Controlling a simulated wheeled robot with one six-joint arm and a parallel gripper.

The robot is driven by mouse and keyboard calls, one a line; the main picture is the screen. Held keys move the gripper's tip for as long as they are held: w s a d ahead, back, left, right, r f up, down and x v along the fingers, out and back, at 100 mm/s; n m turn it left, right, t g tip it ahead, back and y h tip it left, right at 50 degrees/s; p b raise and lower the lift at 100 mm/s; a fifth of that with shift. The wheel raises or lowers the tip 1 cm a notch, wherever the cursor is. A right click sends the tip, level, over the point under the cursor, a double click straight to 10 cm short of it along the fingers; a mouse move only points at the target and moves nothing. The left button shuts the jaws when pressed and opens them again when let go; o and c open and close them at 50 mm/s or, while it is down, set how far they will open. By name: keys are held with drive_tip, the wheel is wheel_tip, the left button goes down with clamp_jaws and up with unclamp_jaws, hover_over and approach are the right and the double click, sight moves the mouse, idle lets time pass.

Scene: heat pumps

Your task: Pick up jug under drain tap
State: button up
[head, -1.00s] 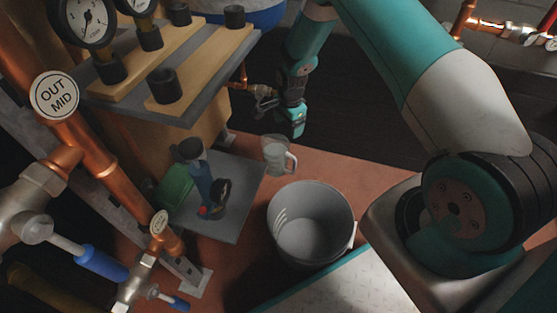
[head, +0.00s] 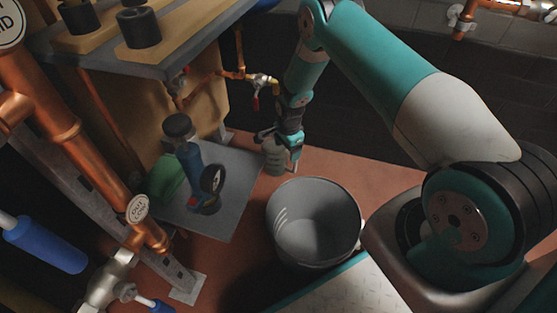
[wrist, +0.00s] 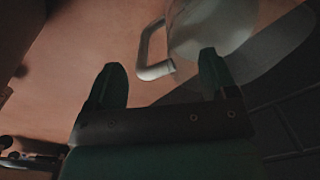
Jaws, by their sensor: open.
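The drain tap (head: 262,82) on a copper pipe is above and left of the jug.
A grey bucket (head: 313,225) stands in front of the jug. To the left, a grey plate (head: 235,190) holds a blue tool and a green object. Copper pipes (head: 75,150) and a shelf fill the left side. Reddish floor (head: 335,172) is clear right of the jug.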

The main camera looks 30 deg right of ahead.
sight(281, 158)
drive_tip(key=f+b, duration=0.2)
drive_tip(key=f, duration=0.2)
drive_tip(key=shift+s+f+b, duration=0.2)
drive_tip(key=shift+b, duration=0.2)
drive_tip(key=c, duration=1.4)
clamp_jaws()
drive_tip(key=shift+s+f, duration=0.1)
drive_tip(key=shift+s, duration=0.15)
